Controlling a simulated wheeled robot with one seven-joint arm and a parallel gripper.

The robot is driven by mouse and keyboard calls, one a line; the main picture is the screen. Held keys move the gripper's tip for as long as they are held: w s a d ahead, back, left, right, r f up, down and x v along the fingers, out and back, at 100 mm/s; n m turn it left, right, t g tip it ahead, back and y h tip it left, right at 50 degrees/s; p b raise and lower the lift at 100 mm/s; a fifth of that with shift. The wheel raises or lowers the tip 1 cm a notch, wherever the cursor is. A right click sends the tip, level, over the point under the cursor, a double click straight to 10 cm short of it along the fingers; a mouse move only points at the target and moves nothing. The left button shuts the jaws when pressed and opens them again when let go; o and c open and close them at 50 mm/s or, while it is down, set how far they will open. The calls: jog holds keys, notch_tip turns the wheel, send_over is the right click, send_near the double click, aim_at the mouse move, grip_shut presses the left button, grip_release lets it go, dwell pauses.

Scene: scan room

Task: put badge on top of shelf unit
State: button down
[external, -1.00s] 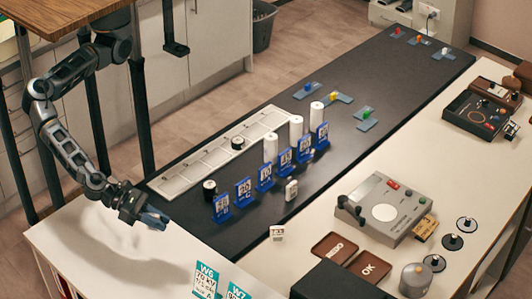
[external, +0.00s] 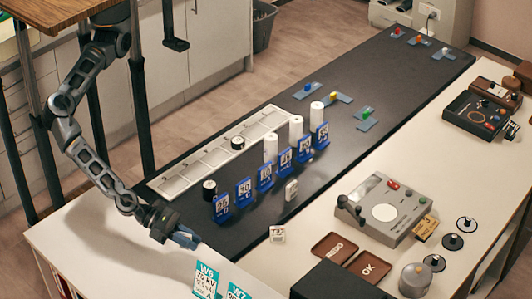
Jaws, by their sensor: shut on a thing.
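My gripper (external: 184,239) is at the left, above the near left end of the white table. It is shut, with a small bluish shape at its tips. The badge is not clearly seen; what is between the fingers is too small to make out, and I take it to be the badge. I cannot tell for sure which piece is the shelf unit. A pale unit (external: 455,22) with an open compartment stands at the back right, far from my gripper.
A black mat (external: 385,90) runs along the white table (external: 330,220). Several blue number stands (external: 265,178) and white cylinders (external: 296,128) stand on it. Teal W6 and W7 cards (external: 207,278) are close to my gripper. A grey control box (external: 388,208) is at the right.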

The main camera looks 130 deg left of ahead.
aim_at(190, 251)
jog(key=shift+f, duration=1.95)
jog(key=shift+f, duration=0.15)
jog(key=c, duration=1.1)
grip_release()
jog(key=shift+o, duration=0.2)
jog(key=shift+s+d+r, duration=0.15)
jog(key=shift+r, duration=0.1)
jog(key=v, duration=1.1)
jog(key=shift+s+r, duration=0.25)
jog(key=shift+s, duration=0.1)
